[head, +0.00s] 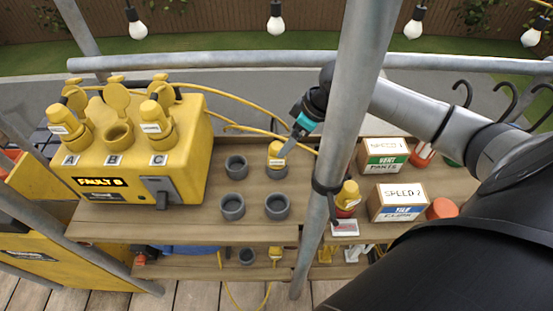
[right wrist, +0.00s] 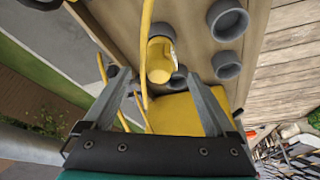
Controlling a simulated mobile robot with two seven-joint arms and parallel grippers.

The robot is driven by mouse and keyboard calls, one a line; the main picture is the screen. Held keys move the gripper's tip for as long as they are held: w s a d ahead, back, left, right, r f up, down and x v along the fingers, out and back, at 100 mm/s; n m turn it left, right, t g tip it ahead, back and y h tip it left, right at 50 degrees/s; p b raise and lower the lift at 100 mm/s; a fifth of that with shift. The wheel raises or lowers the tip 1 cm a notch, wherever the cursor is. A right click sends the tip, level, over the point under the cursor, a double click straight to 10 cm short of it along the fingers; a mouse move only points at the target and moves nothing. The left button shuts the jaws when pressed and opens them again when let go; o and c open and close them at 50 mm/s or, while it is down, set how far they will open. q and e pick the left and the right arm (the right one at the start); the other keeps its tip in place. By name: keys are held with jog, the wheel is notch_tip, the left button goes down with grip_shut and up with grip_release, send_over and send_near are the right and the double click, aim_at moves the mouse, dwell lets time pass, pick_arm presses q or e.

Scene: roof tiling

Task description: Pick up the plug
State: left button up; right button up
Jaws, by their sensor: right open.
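A yellow plug (head: 276,150) with a white label stands in a grey cup on the wooden shelf. In the right wrist view the plug (right wrist: 160,62) lies ahead, between the lines of the two fingers, with a yellow cable beside it. My right gripper (head: 293,137) is open, its fingers coming down close to the plug from the upper right; I cannot tell whether they touch it. It also shows in the right wrist view (right wrist: 158,82). The yellow box (head: 190,140) has plugs at A and C; socket B (head: 117,136) is empty with its lid raised. My left gripper is out of view.
Empty grey cups (head: 236,166) stand around the plug. A metal pole (head: 345,110) rises just right of it. Another yellow plug (head: 347,193) and two labelled boxes (head: 398,203) stand beyond the pole. Yellow cables (head: 245,100) run behind the shelf.

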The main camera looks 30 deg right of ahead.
aim_at(281, 147)
jog(key=shift+x, duration=1.2)
jog(key=shift+w+b+x, duration=0.2)
jog(key=shift+b+x, duration=0.2)
jog(key=shift+x, duration=0.95)
jog(key=shift+w+b+x, duration=0.2)
jog(key=shift+b+x, duration=0.2)
jog(key=shift+x, duration=1)
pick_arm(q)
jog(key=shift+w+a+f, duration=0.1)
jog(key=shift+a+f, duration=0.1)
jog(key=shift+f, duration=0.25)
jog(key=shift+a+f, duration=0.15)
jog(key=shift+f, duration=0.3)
pick_arm(e)
jog(key=shift+a+r, duration=0.2)
jog(key=shift+c, duration=0.3)
grip_shut()
